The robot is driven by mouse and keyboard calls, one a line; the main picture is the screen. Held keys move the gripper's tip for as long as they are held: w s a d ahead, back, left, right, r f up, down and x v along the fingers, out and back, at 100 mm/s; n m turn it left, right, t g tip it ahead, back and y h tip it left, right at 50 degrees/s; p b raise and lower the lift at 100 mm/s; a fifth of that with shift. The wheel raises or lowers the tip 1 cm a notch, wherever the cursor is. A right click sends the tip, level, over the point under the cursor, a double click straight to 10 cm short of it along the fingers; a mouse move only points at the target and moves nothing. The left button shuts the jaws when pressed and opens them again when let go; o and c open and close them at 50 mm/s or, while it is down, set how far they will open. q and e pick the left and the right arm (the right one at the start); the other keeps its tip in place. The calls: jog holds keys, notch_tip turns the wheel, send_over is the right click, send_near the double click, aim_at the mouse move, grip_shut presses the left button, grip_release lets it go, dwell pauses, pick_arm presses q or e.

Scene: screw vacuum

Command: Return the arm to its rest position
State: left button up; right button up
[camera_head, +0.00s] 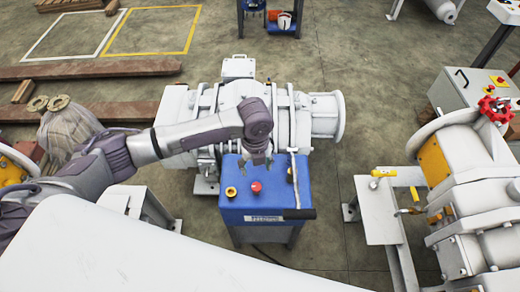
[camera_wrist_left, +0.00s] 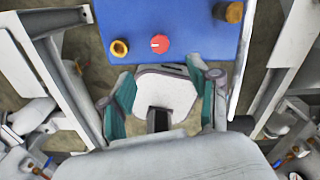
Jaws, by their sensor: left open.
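My left arm (camera_head: 190,134) comes in from the left in the head view and reaches out over the white machine. Its gripper (camera_head: 257,160) points down above the back part of a blue control box (camera_head: 262,206). In the left wrist view the gripper (camera_wrist_left: 165,85) has its two fingers apart, with nothing held between them. The blue panel (camera_wrist_left: 130,15) lies beyond the fingertips there, with a red button (camera_wrist_left: 159,43) and a yellow knob (camera_wrist_left: 119,48). The red button (camera_head: 256,187) also shows in the head view, in front of the gripper. My right gripper is not in view.
A white screw vacuum machine (camera_head: 325,115) stands behind the box. A lever with a black handle (camera_head: 298,213) is at the box's right side. Another machine with a red handwheel (camera_head: 495,109) stands at right. Wooden beams (camera_head: 90,69) lie at left. Open floor (camera_head: 385,75) shows behind.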

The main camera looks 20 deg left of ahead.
pick_arm(q)
jog(key=s+d+n+t+h, duration=0.1)
jog(key=s+d+n+h, duration=0.2)
jog(key=s+d+n, duration=0.6)
jog(key=s+a+r+n+t+y, duration=0.3)
jog(key=s+a+n, duration=0.8)
jog(key=a+n, duration=0.65)
notch_tip(320, 180, down, 28)
jog(key=s+d+n+g, duration=0.1)
jog(key=s+g, duration=0.1)
jog(key=s, duration=0.1)
jog(key=s+a+f+g, duration=0.1)
jog(key=s+a+f, duration=0.1)
jog(key=s+f, duration=1.2)
jog(key=shift+s+a+f, duration=0.25)
jog(key=shift+s, duration=0.35)
